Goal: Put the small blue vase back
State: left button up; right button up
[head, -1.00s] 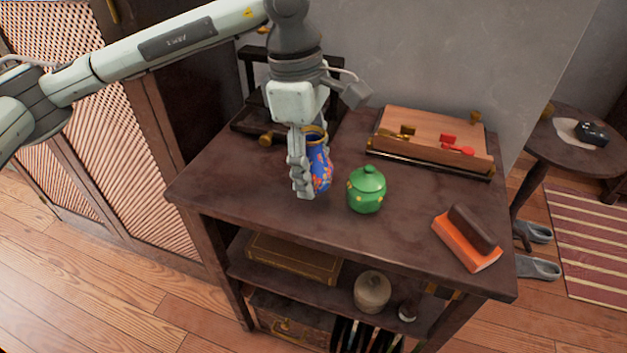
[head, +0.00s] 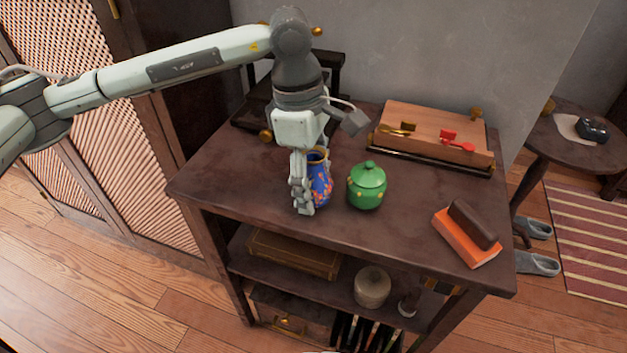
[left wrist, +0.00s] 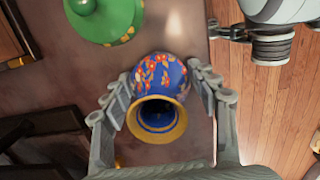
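The small blue vase (head: 320,186) has orange-red flowers and a gold rim. It is upright over the dark wooden table top (head: 235,190), left of a green lidded pot (head: 366,186). My left gripper (head: 305,208) has its fingers around the vase, partly hiding its left side. In the left wrist view the vase (left wrist: 160,75) sits between the two fingers of my left gripper (left wrist: 160,95), which press at its sides, with its mouth towards the camera. I cannot tell whether its base touches the table.
A wooden box with gold and red pieces (head: 435,135) stands at the back right. An orange block with a brown top (head: 468,232) lies at the front right. A dark stand (head: 262,110) is at the back left. The table's front left is clear.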

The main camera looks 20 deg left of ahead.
pick_arm(q)
jog(key=shift+o, duration=0.7)
jog(key=shift+r, duration=0.1)
